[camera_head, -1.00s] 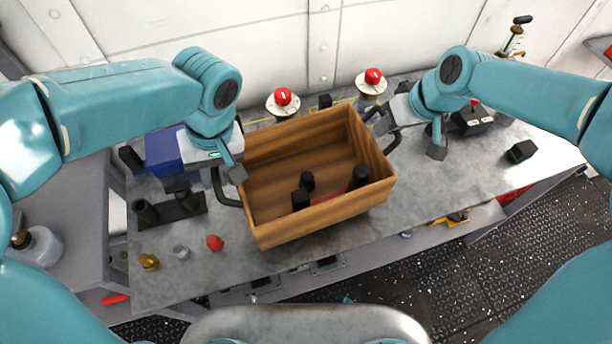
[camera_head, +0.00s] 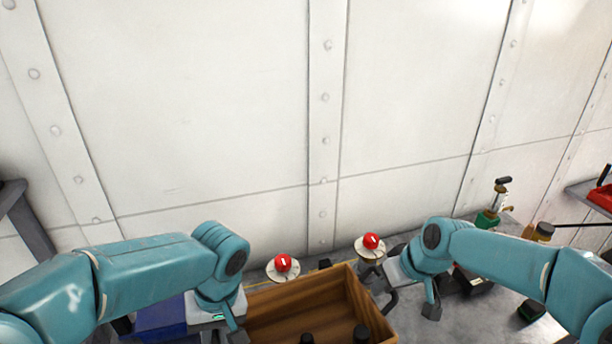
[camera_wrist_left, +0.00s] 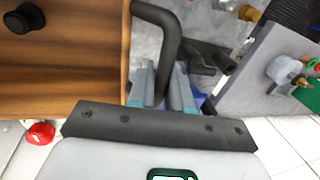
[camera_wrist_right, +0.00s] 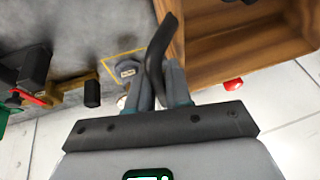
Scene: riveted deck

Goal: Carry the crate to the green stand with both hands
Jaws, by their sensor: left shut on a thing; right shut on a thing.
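The open wooden crate (camera_head: 290,308) is at the bottom of the head view, its near part cut off by the frame edge. My left gripper (camera_wrist_left: 162,88) is shut on the crate's dark bent handle (camera_wrist_left: 166,35) at the left side. My right gripper (camera_wrist_right: 155,90) is shut on the other dark handle (camera_wrist_right: 157,50) at the right side. The crate's wood also shows in the left wrist view (camera_wrist_left: 65,65) and in the right wrist view (camera_wrist_right: 235,50). I cannot make out a green stand for certain.
Two red knobs on pale round bases, a left one (camera_head: 283,263) and a right one (camera_head: 371,241), stand just behind the crate. A white riveted wall (camera_head: 230,110) closes off the back. A brass and green device (camera_head: 489,216) stands at the right of the grey bench (camera_head: 480,318).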

